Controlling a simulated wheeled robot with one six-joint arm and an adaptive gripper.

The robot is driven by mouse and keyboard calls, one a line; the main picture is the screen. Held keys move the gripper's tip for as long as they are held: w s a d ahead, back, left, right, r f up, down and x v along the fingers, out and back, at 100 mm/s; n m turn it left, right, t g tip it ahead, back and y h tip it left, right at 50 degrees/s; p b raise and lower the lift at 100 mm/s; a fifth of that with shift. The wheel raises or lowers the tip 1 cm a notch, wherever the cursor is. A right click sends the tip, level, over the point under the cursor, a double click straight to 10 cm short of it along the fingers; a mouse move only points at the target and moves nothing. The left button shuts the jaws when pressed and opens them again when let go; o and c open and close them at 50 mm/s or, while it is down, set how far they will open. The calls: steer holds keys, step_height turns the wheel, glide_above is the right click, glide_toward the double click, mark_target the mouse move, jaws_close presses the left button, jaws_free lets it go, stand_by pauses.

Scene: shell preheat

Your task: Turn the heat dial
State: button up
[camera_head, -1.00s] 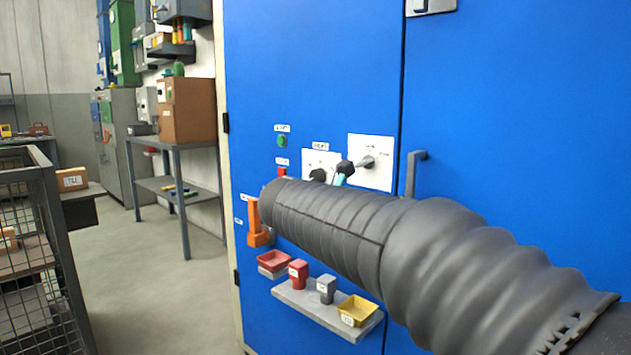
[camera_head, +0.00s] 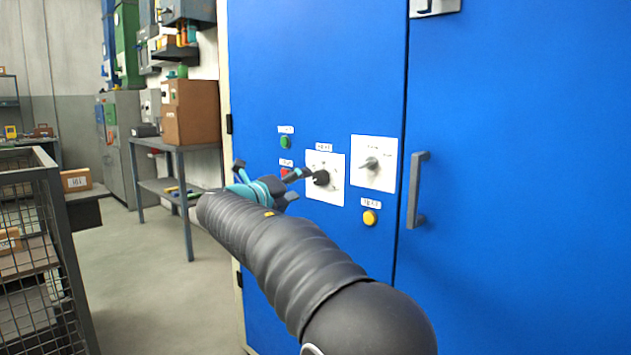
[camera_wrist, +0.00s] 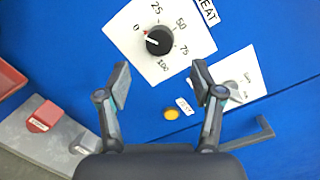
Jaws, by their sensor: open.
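The heat dial (camera_head: 321,178) is a black round knob on a white plate on the blue cabinet front. In the wrist view the heat dial (camera_wrist: 158,42) has a scale around it marked 0, 25, 50, 75 and 100, and a HEAT label beside its plate. Its white line appears to point toward the 0 side, near a small red mark. My gripper (camera_wrist: 160,82) is open and empty, its two fingers spread below the knob in that picture, not around it. In the head view my gripper (camera_head: 296,184) is just left of the dial; contact cannot be told.
A second white plate with a grey knob (camera_head: 371,163) is right of the dial, above a yellow button (camera_head: 369,217). A green button (camera_head: 285,142) and a red button (camera_head: 285,171) lie left. A door handle (camera_head: 416,190) sticks out. A grey shelf (camera_wrist: 60,140) shows in the wrist view.

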mark_target(318, 179)
steer(key=x, duration=0.7)
steer(key=c, duration=1.2)
